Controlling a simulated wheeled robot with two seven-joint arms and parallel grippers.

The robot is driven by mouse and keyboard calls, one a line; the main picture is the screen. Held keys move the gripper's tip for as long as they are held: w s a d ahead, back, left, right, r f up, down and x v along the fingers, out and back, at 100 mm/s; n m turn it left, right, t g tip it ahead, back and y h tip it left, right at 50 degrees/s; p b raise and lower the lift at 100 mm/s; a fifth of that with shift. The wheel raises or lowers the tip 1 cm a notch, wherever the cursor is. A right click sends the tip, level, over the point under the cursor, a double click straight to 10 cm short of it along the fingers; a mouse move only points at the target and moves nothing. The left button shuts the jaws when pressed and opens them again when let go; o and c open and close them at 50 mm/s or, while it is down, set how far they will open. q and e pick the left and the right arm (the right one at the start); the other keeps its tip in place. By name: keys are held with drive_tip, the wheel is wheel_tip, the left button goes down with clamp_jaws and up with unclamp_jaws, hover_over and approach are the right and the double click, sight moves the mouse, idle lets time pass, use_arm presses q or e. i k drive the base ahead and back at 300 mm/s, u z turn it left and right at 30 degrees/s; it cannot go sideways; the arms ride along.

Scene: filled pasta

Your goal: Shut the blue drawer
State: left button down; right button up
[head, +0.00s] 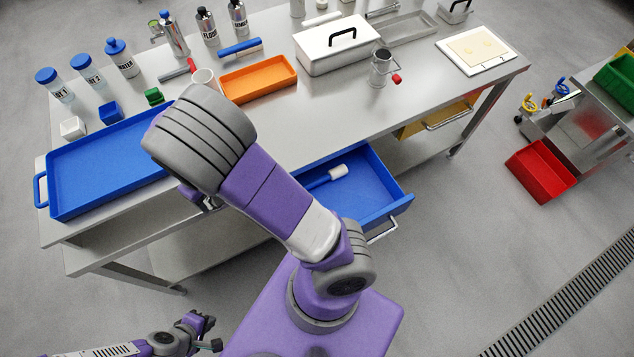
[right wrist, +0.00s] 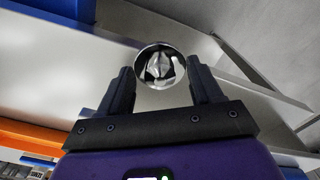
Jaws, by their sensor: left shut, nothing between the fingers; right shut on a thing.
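The blue drawer (head: 372,190) stands pulled out below the front edge of the steel table, with its metal handle (head: 383,231) at its front. A blue-handled tool with a white head (head: 338,172) lies in it. My left gripper (head: 208,322) is low at the bottom left, shut and empty, well apart from the drawer. My right gripper (right wrist: 162,72) is shut on a round, shiny metal thing (right wrist: 160,65); which thing this is I cannot tell. In the head view my right arm hides most of that gripper and the drawer's left part.
The steel table (head: 330,110) carries a blue tray (head: 100,165), an orange tray (head: 258,82), a white box (head: 340,48) and several bottles. A yellow drawer (head: 425,122) is at the right. A red bin (head: 540,170) stands further right.

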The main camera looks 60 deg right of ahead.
sight(369, 194)
drive_tip(key=u, duration=0.15)
drive_tip(key=k, duration=0.95)
drive_tip(key=z, duration=1.75)
